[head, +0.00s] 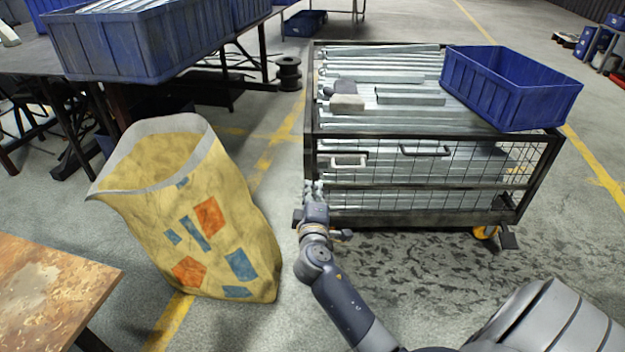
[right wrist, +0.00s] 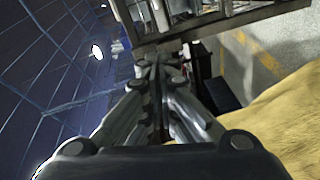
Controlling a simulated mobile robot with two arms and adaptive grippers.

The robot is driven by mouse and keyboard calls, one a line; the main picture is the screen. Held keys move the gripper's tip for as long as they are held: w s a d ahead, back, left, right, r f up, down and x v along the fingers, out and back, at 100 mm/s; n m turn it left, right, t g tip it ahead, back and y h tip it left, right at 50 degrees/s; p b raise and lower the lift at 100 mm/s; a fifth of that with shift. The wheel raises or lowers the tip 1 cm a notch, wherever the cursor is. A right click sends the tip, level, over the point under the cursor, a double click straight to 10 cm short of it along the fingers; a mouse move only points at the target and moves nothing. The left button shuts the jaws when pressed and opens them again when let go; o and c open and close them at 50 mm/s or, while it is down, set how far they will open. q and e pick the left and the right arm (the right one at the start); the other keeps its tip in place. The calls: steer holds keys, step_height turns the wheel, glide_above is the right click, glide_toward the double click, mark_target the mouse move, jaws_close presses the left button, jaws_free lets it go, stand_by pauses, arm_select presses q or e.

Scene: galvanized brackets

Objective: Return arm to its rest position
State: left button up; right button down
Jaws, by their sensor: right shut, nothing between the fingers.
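My right arm reaches up from the bottom of the head view. Its gripper (head: 314,188) is near the front left corner of the wire cart, and I cannot tell whether it touches the frame. In the right wrist view the fingers of my right gripper (right wrist: 155,68) are closed together, with nothing between them. My left gripper is not in either view.
The cart (head: 420,218) holds galvanized brackets (head: 385,60) and a blue bin (head: 515,90). A yellow sack (head: 200,220) stands left of my right arm. A rusty tabletop (head: 50,290) is at lower left.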

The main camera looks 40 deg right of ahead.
steer(key=shift+s+a, duration=0.1)
steer(key=shift+s, duration=0.1)
steer(key=shift+a, duration=0.15)
stand_by(0.3)
